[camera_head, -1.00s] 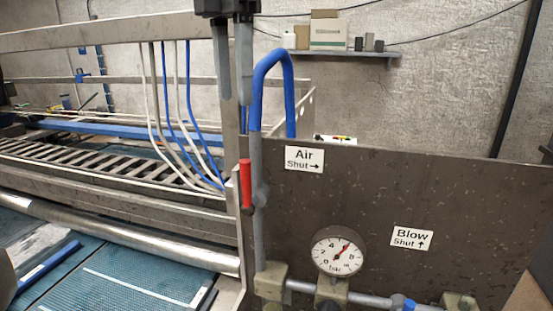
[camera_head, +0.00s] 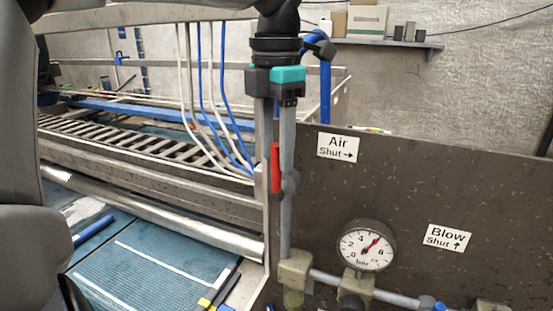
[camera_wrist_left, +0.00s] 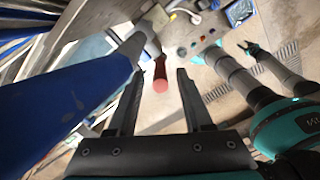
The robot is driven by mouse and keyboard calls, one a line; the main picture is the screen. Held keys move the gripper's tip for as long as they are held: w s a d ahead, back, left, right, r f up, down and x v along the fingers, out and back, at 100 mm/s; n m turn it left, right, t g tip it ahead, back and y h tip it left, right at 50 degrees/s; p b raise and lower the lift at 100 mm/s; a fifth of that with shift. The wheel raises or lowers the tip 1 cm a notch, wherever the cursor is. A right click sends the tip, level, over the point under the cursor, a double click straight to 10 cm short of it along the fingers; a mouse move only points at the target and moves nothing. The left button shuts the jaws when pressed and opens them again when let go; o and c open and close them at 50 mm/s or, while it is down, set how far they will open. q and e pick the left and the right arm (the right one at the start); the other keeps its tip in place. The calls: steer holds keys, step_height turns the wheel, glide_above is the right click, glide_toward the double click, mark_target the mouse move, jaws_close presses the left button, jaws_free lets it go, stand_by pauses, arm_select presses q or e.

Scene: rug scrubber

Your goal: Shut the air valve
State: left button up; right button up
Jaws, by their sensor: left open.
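The air valve has a red handle (camera_head: 276,168) that stands upright just left of a grey vertical pipe (camera_head: 286,225). The white "Air Shut" label (camera_head: 338,147), with an arrow to the right, is on the dark panel beside it. My left gripper (camera_head: 275,120) is open, pointing down, with its fingertips above the red handle. In the left wrist view the red handle (camera_wrist_left: 160,74) shows beyond and between the open fingertips, apparently not gripped. My gripper hides the pipe's upper end. A small dark forked shape in the left wrist view, possibly my right gripper (camera_wrist_left: 250,48), is too small to judge.
A blue hose (camera_head: 325,85) rises behind my left gripper and looms close in the left wrist view (camera_wrist_left: 70,110). The dark panel (camera_head: 400,190) carries a "Blow Shut" label (camera_head: 447,237). A pressure gauge (camera_head: 366,246) and pipework stand low in front. The conveyor machine fills the left.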

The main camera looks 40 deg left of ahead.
arm_select(q)
steer(key=shift+f, duration=1.1)
jaws_close()
stand_by(0.7)
